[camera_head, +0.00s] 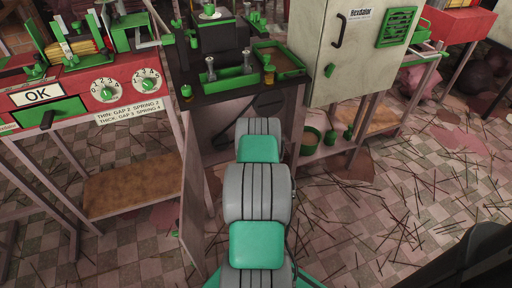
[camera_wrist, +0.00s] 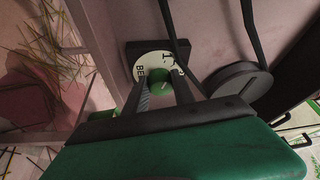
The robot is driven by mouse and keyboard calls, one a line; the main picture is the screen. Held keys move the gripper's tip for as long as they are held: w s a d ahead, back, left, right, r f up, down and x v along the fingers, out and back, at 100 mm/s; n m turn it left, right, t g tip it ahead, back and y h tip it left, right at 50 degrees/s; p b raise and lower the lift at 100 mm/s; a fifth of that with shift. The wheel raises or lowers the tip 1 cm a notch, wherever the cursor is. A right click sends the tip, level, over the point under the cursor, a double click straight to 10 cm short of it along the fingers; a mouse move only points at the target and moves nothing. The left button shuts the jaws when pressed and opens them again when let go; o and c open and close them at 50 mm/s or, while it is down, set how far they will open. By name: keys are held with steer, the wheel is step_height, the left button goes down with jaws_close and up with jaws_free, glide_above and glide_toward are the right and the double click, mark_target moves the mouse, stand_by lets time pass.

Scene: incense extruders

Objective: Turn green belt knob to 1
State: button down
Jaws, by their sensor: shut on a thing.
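The green belt knob (camera_wrist: 159,83) sits on a round white dial (camera_wrist: 146,64) on a dark square plate. The dial shows the letters "BE" and a "1" near its upper right; the rest is hidden. My gripper (camera_wrist: 160,86) has its two fingers on either side of the knob, shut on it. I cannot tell which number the knob's pointer marks. In the head view my arm reaches below the black-topped table, and the knob and fingers are hidden.
A black pulley wheel (camera_wrist: 238,86) with a belt stands close right of the dial. In the head view are the black-topped table (camera_head: 225,92), a grey cabinet (camera_head: 345,55) at right and a red machine (camera_head: 115,80) with two dials at left. Sticks litter the tiled floor (camera_head: 400,215).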

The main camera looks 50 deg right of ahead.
steer(key=shift+n+b, duration=0.3)
steer(key=shift+n, duration=0.1)
steer(key=c, duration=1)
jaws_free()
steer(key=shift+c, duration=0.2)
steer(key=p+v, duration=0.1)
steer(key=v, duration=0.6)
steer(key=shift+s+a+p, duration=0.25)
steer(key=shift+a+p, duration=0.05)
steer(key=shift+f, duration=0.15)
